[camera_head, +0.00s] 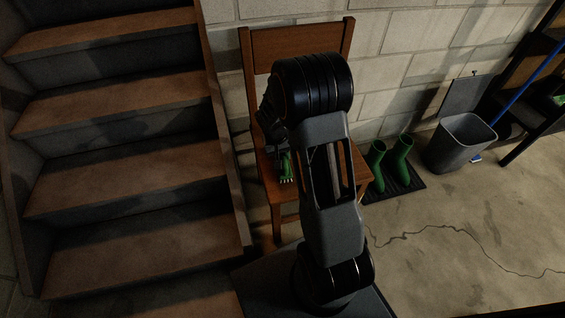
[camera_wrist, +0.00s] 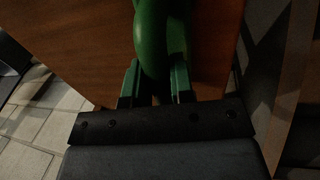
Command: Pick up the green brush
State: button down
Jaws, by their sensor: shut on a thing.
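The green brush (camera_head: 286,168) is at the wooden chair's seat, with its pale bristles pointing down in the head view. My arm hides part of it. In the wrist view its green handle (camera_wrist: 152,40) runs down between my gripper's fingers. My gripper (camera_wrist: 155,78) is shut on the handle, one finger on each side. The wooden chair (camera_head: 345,162) stands against the block wall, and its brown seat (camera_wrist: 85,40) fills much of the wrist view. I cannot tell whether the brush touches the seat.
Wooden stairs (camera_head: 120,185) rise close on the left of the chair. Green boots (camera_head: 390,160) stand on a dark mat right of the chair. A grey bin (camera_head: 460,143) and a dark shelf (camera_head: 540,110) are farther right. The concrete floor at front right is clear.

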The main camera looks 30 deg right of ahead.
jog(key=shift+r, duration=0.5)
notch_tip(320, 180, up, 2)
jog(key=shift+r+p, duration=0.2)
jog(key=shift+p, duration=0.5)
jog(key=s+a+r+p, duration=0.2)
jog(key=s+r, duration=0.2)
jog(key=s, duration=0.2)
jog(key=s+a+r+p, duration=0.1)
jog(key=s+r+p, duration=0.1)
jog(key=s+r, duration=0.3)
jog(key=shift+s+a+r+p, duration=0.3)
jog(key=shift+s+a, duration=0.05)
jog(key=shift+s, duration=0.9)
